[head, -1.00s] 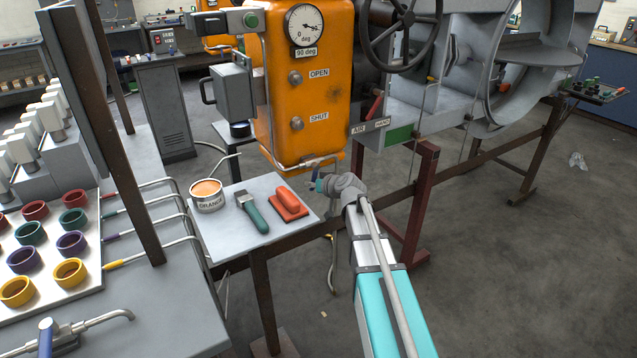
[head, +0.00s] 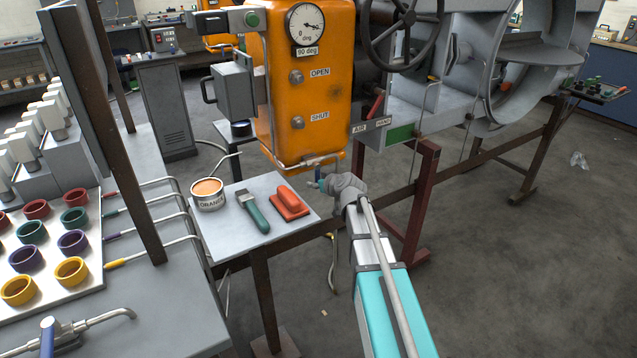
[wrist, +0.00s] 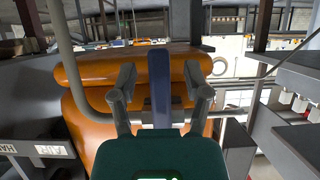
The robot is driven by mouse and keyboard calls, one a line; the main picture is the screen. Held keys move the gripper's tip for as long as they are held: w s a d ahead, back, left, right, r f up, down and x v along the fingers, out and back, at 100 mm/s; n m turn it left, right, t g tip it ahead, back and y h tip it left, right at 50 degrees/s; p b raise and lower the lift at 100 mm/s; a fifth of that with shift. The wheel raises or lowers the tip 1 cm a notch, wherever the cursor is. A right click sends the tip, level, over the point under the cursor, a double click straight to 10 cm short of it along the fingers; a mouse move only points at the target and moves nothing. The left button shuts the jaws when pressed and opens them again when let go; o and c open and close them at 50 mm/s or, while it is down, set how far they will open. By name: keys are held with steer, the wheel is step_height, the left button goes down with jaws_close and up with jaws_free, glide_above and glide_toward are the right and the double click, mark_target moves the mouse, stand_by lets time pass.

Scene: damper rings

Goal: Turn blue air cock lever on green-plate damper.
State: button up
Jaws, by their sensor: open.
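The blue air cock lever (head: 318,172) shows small below the box, just above my gripper (head: 316,185). In the wrist view the blue lever (wrist: 160,88) stands upright between the two fingers of my gripper (wrist: 162,88). The fingers are open, with a gap on each side of the lever. The orange box (wrist: 95,95) is behind it.
A side table (head: 225,225) left of my gripper carries an orange tin (head: 208,194), a green-handled tool (head: 252,211) and a red block (head: 289,203). A thin pipe (head: 305,163) runs under the box. A dark red stand (head: 421,200) is close on the right.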

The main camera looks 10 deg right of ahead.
steer(key=shift+s+r, duration=0.15)
steer(key=shift+s, duration=0.1)
steer(key=shift+s+d+r, duration=0.15)
steer(key=shift+s+r, duration=0.05)
steer(key=shift+s, duration=0.1)
steer(key=shift+s+d+r+p, duration=0.1)
steer(key=shift+s+p, duration=0.15)
steer(key=shift+p, duration=0.1)
steer(key=p+v, duration=0.2)
steer(key=v, duration=0.3)
steer(key=shift+s+d+r, duration=0.15)
steer(key=shift+s, duration=0.2)
stand_by(0.4)
stand_by(0.4)
